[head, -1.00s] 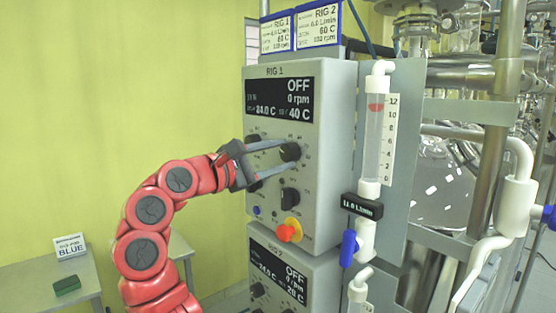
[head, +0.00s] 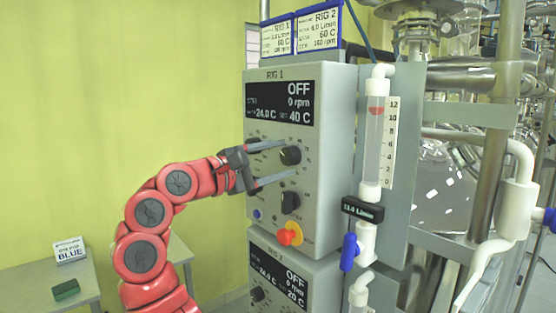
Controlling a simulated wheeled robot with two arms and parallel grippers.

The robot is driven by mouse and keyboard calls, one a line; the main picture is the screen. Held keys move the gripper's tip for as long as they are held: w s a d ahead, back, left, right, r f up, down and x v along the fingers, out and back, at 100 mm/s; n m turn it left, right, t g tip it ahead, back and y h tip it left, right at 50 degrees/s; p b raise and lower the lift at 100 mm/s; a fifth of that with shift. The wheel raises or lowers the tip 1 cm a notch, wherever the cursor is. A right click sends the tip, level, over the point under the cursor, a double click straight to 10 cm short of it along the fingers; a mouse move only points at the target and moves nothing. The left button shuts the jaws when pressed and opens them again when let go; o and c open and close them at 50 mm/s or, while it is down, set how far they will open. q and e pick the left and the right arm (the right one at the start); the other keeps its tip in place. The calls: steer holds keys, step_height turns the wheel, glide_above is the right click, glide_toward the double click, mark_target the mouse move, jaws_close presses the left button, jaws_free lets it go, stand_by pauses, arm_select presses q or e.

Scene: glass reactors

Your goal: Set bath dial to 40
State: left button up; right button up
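The RIG 1 control box (head: 335,150) faces me. Its black display (head: 279,103) reads OFF, 0 rpm, 24.0 C and a set value of 40 C. Below the display is a black round dial (head: 290,155) with scale marks around it. A second black knob (head: 290,202) sits lower on the panel. Small knobs at the left of the panel are partly hidden by the gripper.
An orange-red stop button (head: 290,234) and a blue button (head: 258,215) are low on the panel. The RIG 2 box (head: 290,268) is below. A flow tube (head: 376,140) with a blue valve (head: 348,252) stands at the right. Free room lies left of the box.

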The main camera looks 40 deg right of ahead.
steer(key=shift+o, duration=0.9)
steer(key=s+a+b, duration=0.1)
steer(key=a+b, duration=0.2)
steer(key=a, duration=1.4)
steer(key=shift+s+a+f+b, duration=0.15)
steer(key=shift+s+f+b, duration=0.1)
steer(key=shift+f+b, duration=0.1)
